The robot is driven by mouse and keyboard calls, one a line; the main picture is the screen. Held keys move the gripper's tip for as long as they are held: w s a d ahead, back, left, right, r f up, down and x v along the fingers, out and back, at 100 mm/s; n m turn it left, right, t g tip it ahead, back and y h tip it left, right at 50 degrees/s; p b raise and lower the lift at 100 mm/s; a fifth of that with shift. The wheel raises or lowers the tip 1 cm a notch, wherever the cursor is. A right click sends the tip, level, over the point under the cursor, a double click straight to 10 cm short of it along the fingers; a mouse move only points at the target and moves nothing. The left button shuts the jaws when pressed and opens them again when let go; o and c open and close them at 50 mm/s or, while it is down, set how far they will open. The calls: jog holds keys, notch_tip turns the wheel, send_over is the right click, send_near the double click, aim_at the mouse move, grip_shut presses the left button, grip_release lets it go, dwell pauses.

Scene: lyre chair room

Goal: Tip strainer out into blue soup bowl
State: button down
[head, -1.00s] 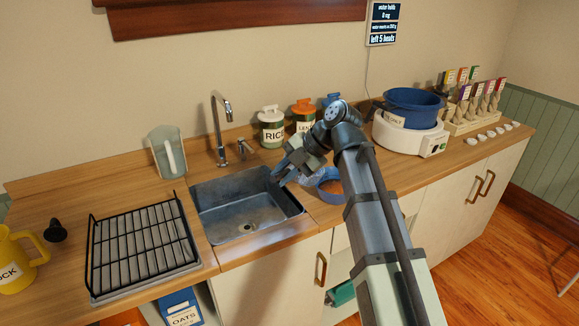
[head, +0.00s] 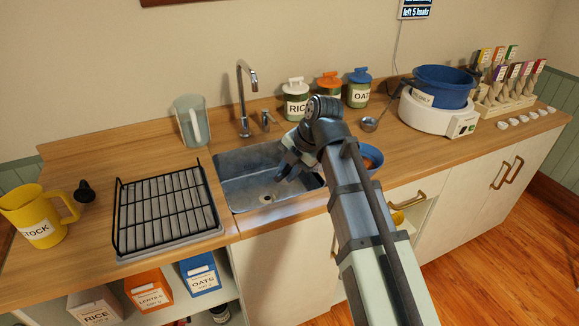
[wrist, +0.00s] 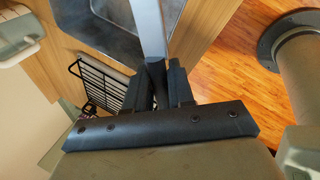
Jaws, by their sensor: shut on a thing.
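The blue soup bowl (head: 374,172) stands on the counter right of the sink, partly hidden behind my arm. Something orange-brown shows inside it. My gripper (head: 284,172) is over the right part of the sink (head: 240,195), left of the bowl. In the wrist view my gripper (wrist: 157,82) is shut on a straight grey bar (wrist: 150,30), which looks like the strainer's handle. The bar runs out of the top of that view. The strainer's basket cannot be made out, so its tilt and contents cannot be told.
A tall tap (head: 242,95) rises behind the sink. A black rack (head: 168,210) and yellow stock jug (head: 38,215) are to the left. Lidded canisters (head: 296,100) and a ladle (head: 370,124) are behind my arm. A blue pot (head: 443,90) sits on a white cooker at right.

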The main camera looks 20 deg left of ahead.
jog(key=shift+s+d+f, duration=0.3)
jog(key=shift+s, duration=0.3)
jog(key=shift+a+r, duration=0.1)
